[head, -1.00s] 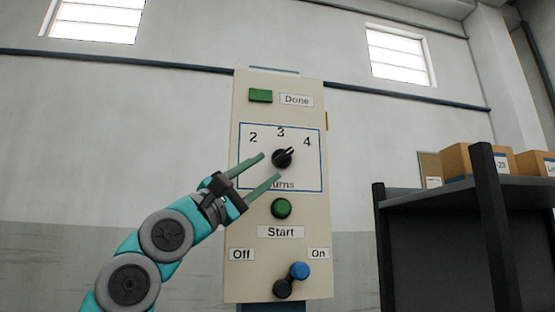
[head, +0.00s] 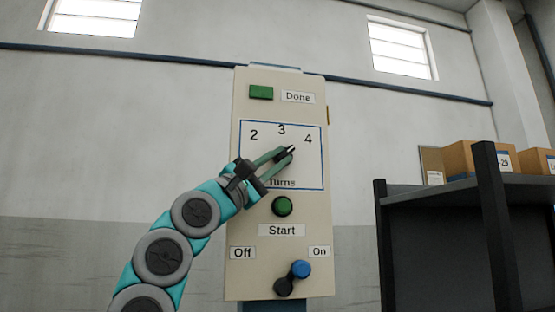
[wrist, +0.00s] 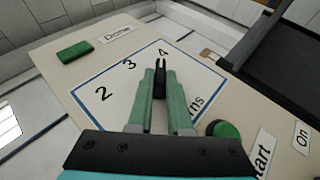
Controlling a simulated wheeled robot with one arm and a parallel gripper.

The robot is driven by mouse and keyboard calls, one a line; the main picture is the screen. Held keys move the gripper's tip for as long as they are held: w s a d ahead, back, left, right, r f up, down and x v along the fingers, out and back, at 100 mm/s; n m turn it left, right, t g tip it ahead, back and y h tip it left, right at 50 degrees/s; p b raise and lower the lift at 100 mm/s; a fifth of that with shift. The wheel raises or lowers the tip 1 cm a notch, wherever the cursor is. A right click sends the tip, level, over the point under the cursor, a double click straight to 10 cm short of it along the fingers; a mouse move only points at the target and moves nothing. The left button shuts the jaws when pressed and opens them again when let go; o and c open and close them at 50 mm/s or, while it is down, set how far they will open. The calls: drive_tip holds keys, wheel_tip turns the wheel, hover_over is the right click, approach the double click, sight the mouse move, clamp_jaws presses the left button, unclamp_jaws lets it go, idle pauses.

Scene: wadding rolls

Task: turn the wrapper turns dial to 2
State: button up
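The wrapper turns dial (head: 290,149) is a black knob inside the blue-framed square of the cream panel (head: 250,215). Its pointer aims up and right, towards the 4. My gripper (head: 284,157) is at the dial, with its green fingers drawn in on either side of it. In the wrist view the gripper (wrist: 160,80) has its fingertips close together, and the black dial (wrist: 160,64) shows between and beyond them, aimed at the 4. The fingers hide much of the knob. The label 2 (head: 254,135) is at the upper left of the square.
A green Done light (head: 261,93) sits above the dial. A green Start button (head: 281,206) is just below it, and a blue-tipped Off/On lever (head: 300,269) is lower. A dark shelf (head: 440,195) with cardboard boxes stands at the right.

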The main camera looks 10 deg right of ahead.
clamp_jaws()
drive_tip(key=shift+f+t+b, duration=0.15)
drive_tip(key=shift+t+b, duration=0.15)
